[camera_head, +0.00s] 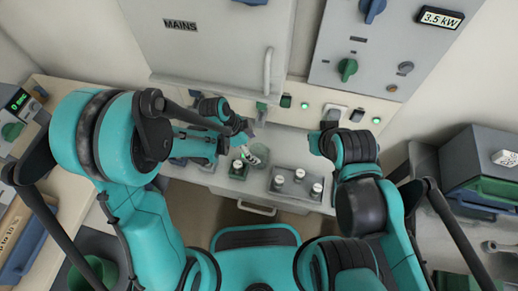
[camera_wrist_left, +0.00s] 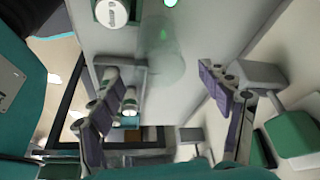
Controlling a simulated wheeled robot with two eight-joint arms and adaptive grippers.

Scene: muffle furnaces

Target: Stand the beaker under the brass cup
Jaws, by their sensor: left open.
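My left gripper (camera_head: 243,140) reaches over the bench below the large grey door. In the left wrist view its two fingers (camera_wrist_left: 170,108) are wide apart, with nothing gripped between them. A faint, see-through greenish cylinder, probably the beaker (camera_wrist_left: 165,48), stands beyond the fingertips on the pale bench. In the head view a small clear and white item (camera_head: 257,153) shows beside the left gripper; I cannot tell whether it is the beaker. I cannot make out a brass cup in either view. My right gripper (camera_head: 327,140) is at the right, its fingers unclear.
A grey tray (camera_head: 279,171) with white-capped jars lies right of the left gripper, close to one finger in the wrist view. A small green container (camera_head: 238,169) stands nearby. A panel with knobs (camera_head: 348,69) rises behind. A grey-green box (camera_head: 480,170) stands right.

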